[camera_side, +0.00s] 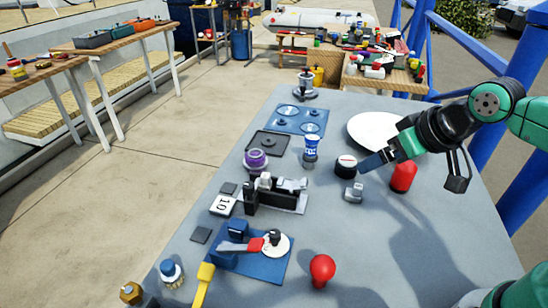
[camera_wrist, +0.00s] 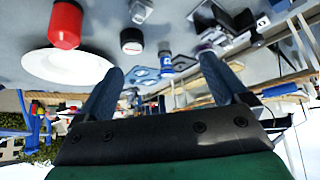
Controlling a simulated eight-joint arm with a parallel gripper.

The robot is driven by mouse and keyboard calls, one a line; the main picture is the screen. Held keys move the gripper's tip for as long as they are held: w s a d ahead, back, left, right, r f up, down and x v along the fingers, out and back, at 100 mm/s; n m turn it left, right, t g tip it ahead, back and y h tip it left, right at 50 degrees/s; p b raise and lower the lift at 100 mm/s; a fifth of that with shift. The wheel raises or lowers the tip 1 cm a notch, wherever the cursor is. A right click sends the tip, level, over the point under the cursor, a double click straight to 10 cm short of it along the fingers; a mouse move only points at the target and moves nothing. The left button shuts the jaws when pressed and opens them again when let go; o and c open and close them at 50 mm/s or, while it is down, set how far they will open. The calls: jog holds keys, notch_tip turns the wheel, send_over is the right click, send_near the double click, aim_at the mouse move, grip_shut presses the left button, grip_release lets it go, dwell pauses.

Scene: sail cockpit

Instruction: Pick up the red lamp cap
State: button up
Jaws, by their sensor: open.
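Two red things stand on the grey table, and I cannot tell for sure which is the lamp cap. One is a red domed cylinder (camera_side: 403,177), just below and right of my gripper in the side view; it also shows at the top left of the wrist view (camera_wrist: 66,24). The other is a red rounded knob (camera_side: 321,268) near the table's front. My gripper (camera_side: 372,162) is above the table, its blue fingers pointing left. In the wrist view my gripper (camera_wrist: 160,80) has its fingers wide apart with nothing held between them.
A black-and-white round cap (camera_side: 345,164) and a small grey knob (camera_side: 353,191) are close to my fingertips. A white plate (camera_side: 374,130) lies behind. A black-and-silver fixture (camera_side: 277,195) and a blue panel with a red lever (camera_side: 250,262) stand left. The table's front right is clear.

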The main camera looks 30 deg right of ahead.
jog(key=m, duration=0.1)
jog(key=m+g+y, duration=0.2)
jog(key=m+y, duration=0.4)
jog(key=m, duration=1)
send_over(407, 166)
jog(key=w+a, duration=0.1)
jog(key=a, duration=0.2)
notch_tip(407, 166, down, 4)
jog(key=d+m, duration=0.1)
jog(key=d+f+m+y, duration=0.1)
jog(key=d+m+t+y, duration=0.1)
jog(key=d+m, duration=0.1)
jog(key=shift+s+f, duration=0.1)
jog(key=shift+f, duration=0.2)
jog(key=s+d+m, duration=0.1)
jog(key=d+f+m+t+y, duration=0.1)
jog(key=s+d+f+m+y, duration=0.1)
jog(key=shift+s+d+f+m+t, duration=0.1)
jog(key=shift+s+d+m+t, duration=0.2)
jog(key=shift+d+t, duration=0.1)
jog(key=shift+s+d+f+y, duration=0.2)
jog(key=shift+s+d+y, duration=0.1)
jog(key=shift+y, duration=0.1)
jog(key=shift+a+f+m, duration=0.1)
jog(key=shift+m, duration=0.2)
jog(key=shift+x, duration=2.65)
jog(key=c, duration=1.4)
